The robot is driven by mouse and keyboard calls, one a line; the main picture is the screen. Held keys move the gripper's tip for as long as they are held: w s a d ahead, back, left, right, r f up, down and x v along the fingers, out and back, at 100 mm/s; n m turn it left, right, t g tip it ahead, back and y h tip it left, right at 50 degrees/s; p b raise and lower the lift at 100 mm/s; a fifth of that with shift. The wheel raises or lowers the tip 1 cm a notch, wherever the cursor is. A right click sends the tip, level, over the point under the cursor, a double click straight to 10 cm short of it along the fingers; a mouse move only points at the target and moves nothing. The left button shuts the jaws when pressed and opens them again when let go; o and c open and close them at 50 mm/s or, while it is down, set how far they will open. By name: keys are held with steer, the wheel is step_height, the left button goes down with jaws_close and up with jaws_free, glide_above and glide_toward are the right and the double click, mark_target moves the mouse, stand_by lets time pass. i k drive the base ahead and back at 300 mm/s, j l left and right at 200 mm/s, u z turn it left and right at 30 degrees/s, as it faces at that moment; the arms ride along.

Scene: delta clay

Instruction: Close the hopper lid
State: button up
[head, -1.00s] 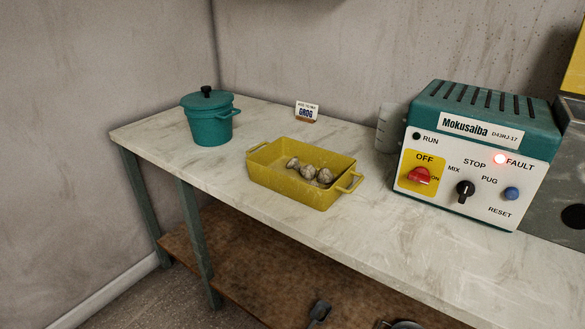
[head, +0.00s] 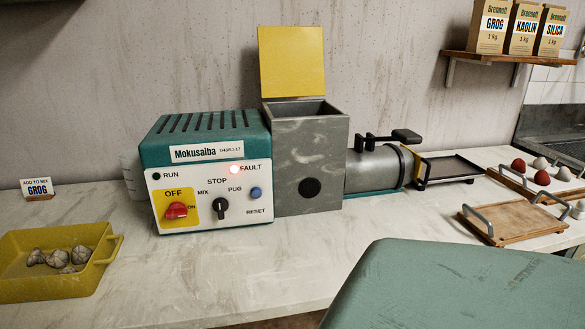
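The hopper (head: 308,160) is a grey, marbled box with an open top, joined to the right side of the teal and white Mokusaiba control unit (head: 205,175). Its yellow lid (head: 292,62) stands upright at the back edge, so the hopper is open. A dark round hole shows on the hopper's front. The red FAULT light is lit, and the red switch (head: 176,210) sits on the yellow OFF plate. My gripper is not in view.
A yellow tray (head: 110,247) with several grey lumps is at left by a GROG card (head: 37,189). A grey barrel (head: 375,170) extends right of the hopper. Wooden board (head: 512,222) with handles sits at right. A large green surface (head: 460,290) fills the lower right foreground.

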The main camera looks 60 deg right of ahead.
mark_target(291, 58)
steer(key=z, duration=1.75)
steer(key=k+j, duration=0.1)
steer(key=j, duration=0.9)
steer(key=k+j, duration=0.15)
steer(key=j, duration=0.35)
steer(key=k+j, duration=0.1)
steer(key=j, duration=0.4)
steer(key=i+l, duration=0.75)
